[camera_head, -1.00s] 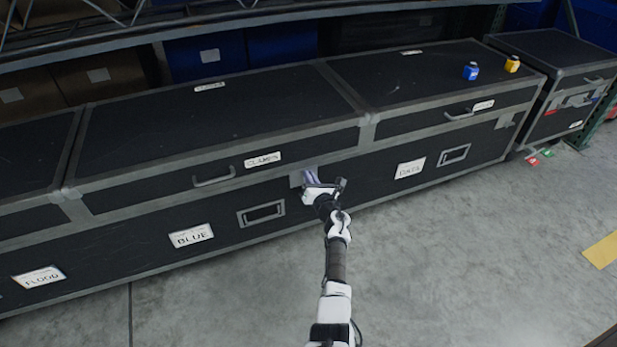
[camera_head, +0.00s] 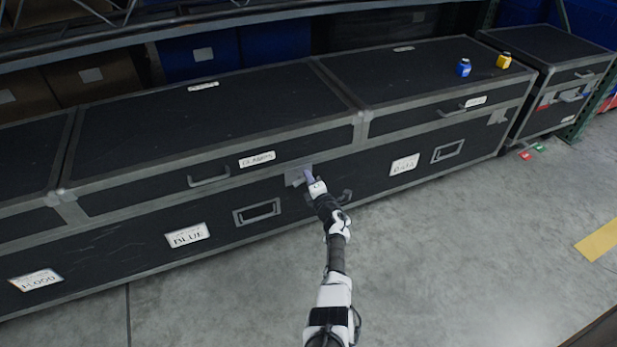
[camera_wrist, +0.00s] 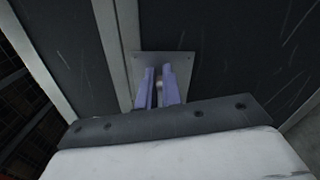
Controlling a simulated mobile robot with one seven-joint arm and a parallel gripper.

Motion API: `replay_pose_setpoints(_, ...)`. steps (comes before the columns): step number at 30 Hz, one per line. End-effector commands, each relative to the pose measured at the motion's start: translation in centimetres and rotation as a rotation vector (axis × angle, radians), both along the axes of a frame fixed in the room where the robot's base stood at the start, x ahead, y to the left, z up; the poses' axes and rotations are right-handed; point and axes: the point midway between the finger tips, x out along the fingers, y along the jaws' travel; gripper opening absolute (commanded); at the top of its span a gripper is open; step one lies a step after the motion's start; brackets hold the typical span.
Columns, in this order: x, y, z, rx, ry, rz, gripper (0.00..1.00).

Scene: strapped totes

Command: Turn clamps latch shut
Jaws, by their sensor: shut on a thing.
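The black clamps case (camera_head: 215,125) has grey edging, and its lid lies closed. Its white CLAMPS label (camera_head: 257,159) is on the lid front. The latch plate (camera_head: 293,176) is on the case front, right of and below that label; the wrist view shows it as a grey metal plate (camera_wrist: 183,60). My gripper (camera_head: 309,176) is at the latch. In the wrist view its two bluish fingers (camera_wrist: 160,85) are close together over the plate, shut on the latch's small turning piece, which is mostly hidden between them.
A lid handle (camera_head: 209,179) and a recessed handle (camera_head: 257,211) are left of my gripper. A blue item (camera_head: 463,68) and a yellow item (camera_head: 503,61) stand on the right lid. The concrete floor in front is clear.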

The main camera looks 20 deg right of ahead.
Motion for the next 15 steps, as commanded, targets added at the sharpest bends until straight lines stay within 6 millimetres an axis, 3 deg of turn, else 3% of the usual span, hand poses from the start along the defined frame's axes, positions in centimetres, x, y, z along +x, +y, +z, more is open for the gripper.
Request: replay_pose_setpoints(15,0.16,-0.13,-0.33,0.233,0.005,0.0,0.0)
